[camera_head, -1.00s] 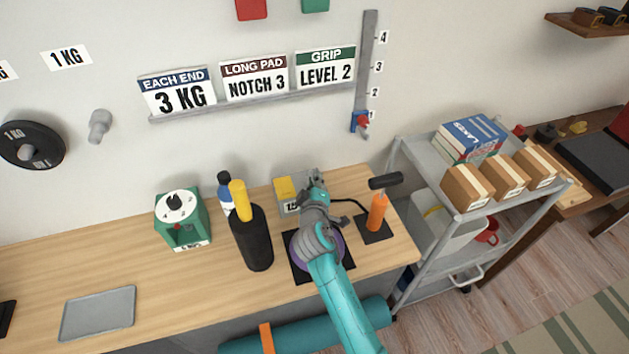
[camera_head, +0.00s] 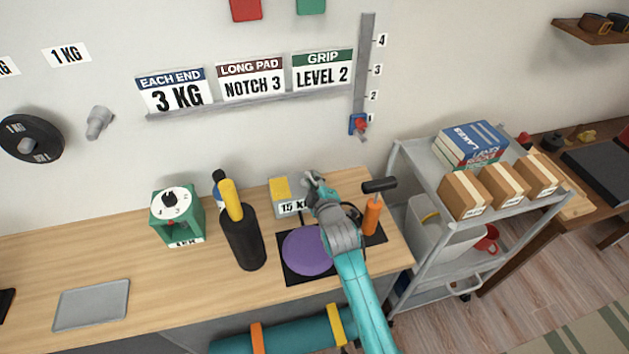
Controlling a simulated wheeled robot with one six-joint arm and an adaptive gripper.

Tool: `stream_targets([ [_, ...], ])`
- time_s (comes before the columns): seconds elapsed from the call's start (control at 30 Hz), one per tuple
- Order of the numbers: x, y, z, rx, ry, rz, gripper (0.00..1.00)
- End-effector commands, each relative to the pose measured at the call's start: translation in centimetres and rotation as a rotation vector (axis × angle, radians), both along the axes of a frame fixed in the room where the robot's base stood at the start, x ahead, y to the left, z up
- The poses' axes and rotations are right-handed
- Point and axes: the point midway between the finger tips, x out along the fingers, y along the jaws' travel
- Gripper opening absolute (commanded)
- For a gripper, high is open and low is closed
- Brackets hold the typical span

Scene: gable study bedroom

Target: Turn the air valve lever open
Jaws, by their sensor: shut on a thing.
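My gripper (camera_head: 311,180) is at the back of the wooden desk, just right of the grey 15 KG block with a yellow top (camera_head: 289,198). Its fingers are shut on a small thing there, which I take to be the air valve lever. The fingers and wrist hide the lever, so its angle cannot be told. A purple disc (camera_head: 306,252) lies flat on a black mat (camera_head: 293,275) in front, partly covered by my arm. An orange pump (camera_head: 371,215) with a black handle stands to the right, with part of a black hose beside it.
A black bottle-like cylinder with a yellow top (camera_head: 243,240) and a green box with a dial (camera_head: 177,216) stand to the left. A grey tray (camera_head: 91,304) lies front left. A cart (camera_head: 505,225) with boxes stands right of the desk. Desk between tray and cylinder is clear.

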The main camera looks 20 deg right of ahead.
Motion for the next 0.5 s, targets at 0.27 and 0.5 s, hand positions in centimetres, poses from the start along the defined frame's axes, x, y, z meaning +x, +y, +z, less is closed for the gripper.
stream_targets([
  [0.27,-0.35,0.17,-0.51,0.001,0.005,0.048,0.00],
  [0.5,-0.36,0.19,-0.51,0.001,0.006,0.049,0.00],
])
